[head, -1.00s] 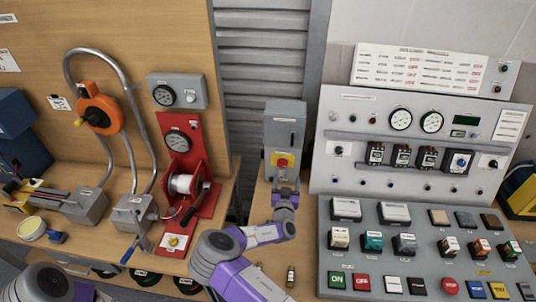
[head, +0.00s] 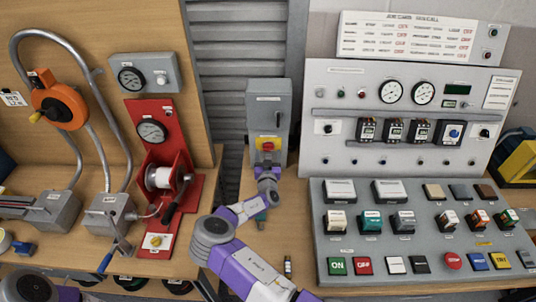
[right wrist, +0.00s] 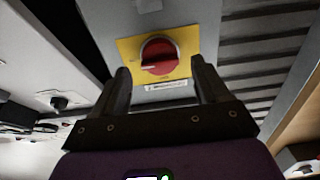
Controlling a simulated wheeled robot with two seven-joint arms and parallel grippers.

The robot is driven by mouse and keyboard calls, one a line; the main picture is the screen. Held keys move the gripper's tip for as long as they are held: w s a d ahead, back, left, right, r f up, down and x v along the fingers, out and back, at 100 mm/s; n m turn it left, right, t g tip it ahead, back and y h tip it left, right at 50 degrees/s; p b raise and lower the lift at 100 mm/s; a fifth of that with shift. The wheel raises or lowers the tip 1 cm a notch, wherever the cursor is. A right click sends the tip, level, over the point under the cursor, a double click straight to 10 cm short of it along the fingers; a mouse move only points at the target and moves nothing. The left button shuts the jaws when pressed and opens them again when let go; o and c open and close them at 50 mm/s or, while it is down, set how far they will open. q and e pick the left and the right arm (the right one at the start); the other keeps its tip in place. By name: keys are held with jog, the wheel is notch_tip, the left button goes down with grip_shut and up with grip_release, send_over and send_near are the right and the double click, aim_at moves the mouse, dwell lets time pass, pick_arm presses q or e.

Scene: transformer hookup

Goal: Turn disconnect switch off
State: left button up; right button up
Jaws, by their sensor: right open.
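The disconnect switch is a grey upright box (head: 270,103) with a red rotary knob (head: 267,145) on a yellow plate. It stands at the back of the bench, in the middle of the head view. In the head view the wrist hides the lower box. My left gripper is out of view.
Right of the box stands a grey panel (head: 400,172) with gauges, and a sloped button console (head: 330,245). To the left are a red winch stand (head: 148,112) and a grey gauge box (head: 165,90). A small cylinder (head: 288,266) stands on the bench in front.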

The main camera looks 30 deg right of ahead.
jog(key=shift+w+d, duration=0.3)
jog(key=shift+w, duration=0.25)
jog(key=c, duration=1)
jog(key=n+b, duration=0.4)
jog(key=shift+f+b, duration=0.15)
jog(key=shift+b, duration=0.25)
jog(key=shift+c, duration=0.2)
jog(key=n+b, duration=0.3)
jog(key=n, duration=0.2)
jog(key=shift+a+b, duration=0.1)
jog(key=shift+b, duration=0.3)
jog(key=n+b, duration=0.3)
jog(key=n, duration=0.1)
jog(key=shift+n+b, duration=1.1)
jog(key=shift+n, duration=1.4)
